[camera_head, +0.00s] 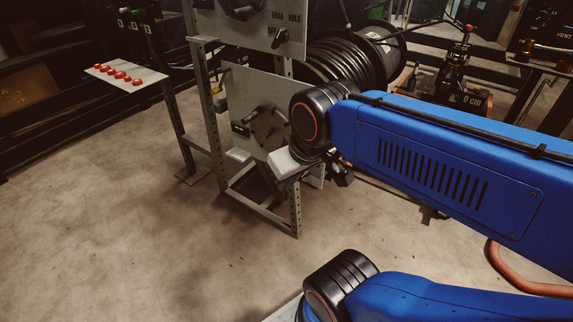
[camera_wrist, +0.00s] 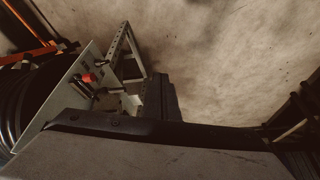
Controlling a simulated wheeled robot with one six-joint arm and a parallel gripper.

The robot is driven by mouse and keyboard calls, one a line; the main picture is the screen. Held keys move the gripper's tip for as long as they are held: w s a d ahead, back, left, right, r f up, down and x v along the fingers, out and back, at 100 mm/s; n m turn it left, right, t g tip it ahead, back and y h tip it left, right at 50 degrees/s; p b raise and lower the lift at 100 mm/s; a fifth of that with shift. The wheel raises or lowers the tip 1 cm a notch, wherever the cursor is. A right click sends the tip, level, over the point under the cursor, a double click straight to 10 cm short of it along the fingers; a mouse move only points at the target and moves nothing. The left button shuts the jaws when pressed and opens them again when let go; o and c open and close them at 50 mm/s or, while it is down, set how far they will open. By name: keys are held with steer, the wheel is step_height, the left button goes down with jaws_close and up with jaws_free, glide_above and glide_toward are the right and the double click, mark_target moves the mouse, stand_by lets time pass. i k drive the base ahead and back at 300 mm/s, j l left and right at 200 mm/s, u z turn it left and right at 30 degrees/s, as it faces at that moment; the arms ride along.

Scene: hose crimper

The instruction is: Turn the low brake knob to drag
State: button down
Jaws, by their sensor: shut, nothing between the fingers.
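The low panel (camera_head: 240,88) is a pale plate on the lower part of a metal frame in the head view. What looks like the low brake knob (camera_head: 252,115) is on it, partly hidden by dark parts in front. In the wrist view the panel (camera_wrist: 62,88) is tilted at the left, with a red-marked dark handle (camera_wrist: 88,80) on its face. My gripper (camera_wrist: 160,78) shows as a dark shape to the right of the panel, apart from the handle in the picture. It is shut and empty. The knob's setting is too small to read.
An upper panel (camera_head: 268,22) marked "DRAG" and "HOLD" is above. A black hose reel (camera_head: 345,62) stands behind the frame (camera_head: 295,205). A side table (camera_head: 125,75) with several red pieces is at the left. The floor in front is clear.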

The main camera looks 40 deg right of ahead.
mark_target(307, 174)
steer(key=k+l, duration=0.1)
steer(key=l, duration=0.25)
steer(key=k+l, duration=0.15)
steer(key=l, duration=0.2)
steer(key=k+l, duration=0.1)
steer(key=l, duration=0.25)
steer(key=k+l, duration=0.15)
steer(key=l, duration=0.2)
steer(key=l+u, duration=0.05)
